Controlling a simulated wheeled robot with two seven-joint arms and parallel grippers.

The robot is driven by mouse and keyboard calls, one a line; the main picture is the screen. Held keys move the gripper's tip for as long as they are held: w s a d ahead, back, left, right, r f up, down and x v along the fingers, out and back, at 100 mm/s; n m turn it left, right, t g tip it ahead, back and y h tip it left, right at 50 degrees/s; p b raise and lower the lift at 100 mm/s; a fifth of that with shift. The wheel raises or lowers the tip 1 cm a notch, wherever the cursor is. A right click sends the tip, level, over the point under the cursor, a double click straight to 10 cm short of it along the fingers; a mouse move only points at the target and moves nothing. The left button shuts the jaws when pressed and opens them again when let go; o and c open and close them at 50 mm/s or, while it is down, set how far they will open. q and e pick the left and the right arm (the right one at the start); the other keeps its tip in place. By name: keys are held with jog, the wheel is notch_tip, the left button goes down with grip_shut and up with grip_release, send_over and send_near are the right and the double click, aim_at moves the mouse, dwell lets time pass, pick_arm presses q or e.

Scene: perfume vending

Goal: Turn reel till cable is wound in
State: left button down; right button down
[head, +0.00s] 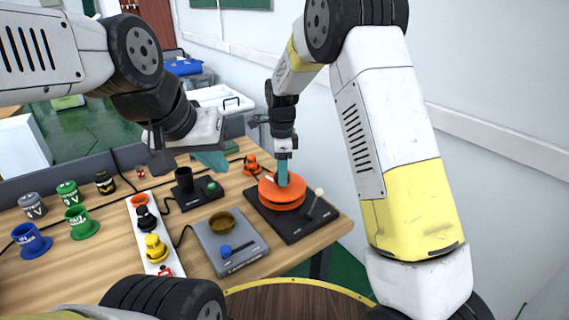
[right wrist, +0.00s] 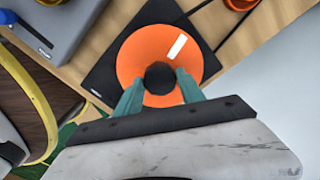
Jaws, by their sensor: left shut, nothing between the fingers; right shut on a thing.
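The orange reel (head: 281,192) sits on a dark base plate (head: 296,228) at the right end of the wooden table. In the right wrist view the reel (right wrist: 140,55) shows a white stripe on its top and a dark round knob (right wrist: 159,77) near its middle. My right gripper (head: 283,172) points down and is shut on the knob, one teal finger on each side. A lever with a pale tip (head: 319,192) stands on the base plate. My left gripper (head: 212,160) is shut and empty above the table, left of the reel. I cannot make out the cable's free end.
A grey box with a bowl-like top and blue lever (head: 232,243) stands left of the reel. A white strip with coloured plugs (head: 150,235), a black cup unit (head: 188,187) and several coloured cups (head: 75,220) stand further left. The white wall (head: 500,140) is close on the right.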

jog(key=shift+m, duration=1.3)
jog(key=c, duration=0.7)
grip_release()
jog(key=shift+r, duration=0.1)
notch_tip(320, 180, up, 7)
jog(key=shift+r, duration=0.3)
